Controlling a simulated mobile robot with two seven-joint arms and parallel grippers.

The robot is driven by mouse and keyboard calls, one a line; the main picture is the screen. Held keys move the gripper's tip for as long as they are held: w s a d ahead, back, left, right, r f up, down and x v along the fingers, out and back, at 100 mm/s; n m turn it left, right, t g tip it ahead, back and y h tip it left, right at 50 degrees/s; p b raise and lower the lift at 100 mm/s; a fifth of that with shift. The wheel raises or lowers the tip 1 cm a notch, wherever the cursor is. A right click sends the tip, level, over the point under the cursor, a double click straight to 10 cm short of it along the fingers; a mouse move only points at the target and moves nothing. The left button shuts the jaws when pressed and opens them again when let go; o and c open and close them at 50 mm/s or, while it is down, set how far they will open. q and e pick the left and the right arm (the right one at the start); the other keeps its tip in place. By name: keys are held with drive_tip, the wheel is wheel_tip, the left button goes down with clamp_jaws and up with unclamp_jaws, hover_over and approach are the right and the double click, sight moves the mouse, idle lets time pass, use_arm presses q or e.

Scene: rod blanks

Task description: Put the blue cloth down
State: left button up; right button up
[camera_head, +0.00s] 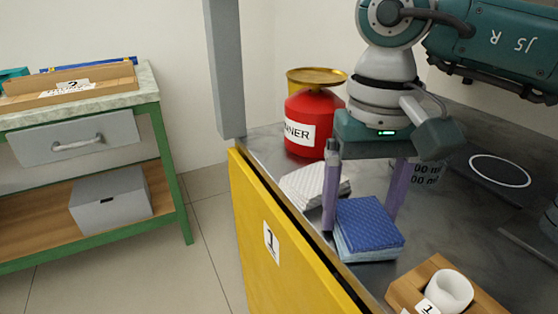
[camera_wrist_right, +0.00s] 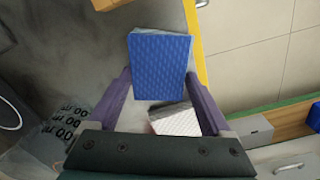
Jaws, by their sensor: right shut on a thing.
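The blue cloth (camera_head: 370,223) is a folded, quilted dark blue square with a pale blue layer under it. It lies low at the worktop near the yellow front edge; I cannot tell whether it touches the surface below. My right gripper (camera_head: 360,221) points down, its two purple fingers at opposite sides of the cloth. In the right wrist view the cloth (camera_wrist_right: 160,62) spans the space between the fingertips (camera_wrist_right: 158,73), which press on its sides. The right gripper is shut on it. My left gripper is not in view.
A white folded cloth (camera_head: 304,182) lies just behind the blue one. A red can (camera_head: 308,128) stands at the back. A wooden holder (camera_head: 408,290) with a white cup (camera_head: 449,290) is at front right. A green-framed bench (camera_head: 172,170) stands left.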

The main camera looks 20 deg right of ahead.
sight(359, 212)
drive_tip(key=shift+f, duration=0.2)
drive_tip(key=o, duration=1.4)
drive_tip(key=shift+r, duration=0.1)
drive_tip(key=shift+r, duration=0.25)
wheel_tip(359, 212, up, 12)
drive_tip(key=p, duration=0.1)
drive_tip(key=shift+w+f, duration=0.1)
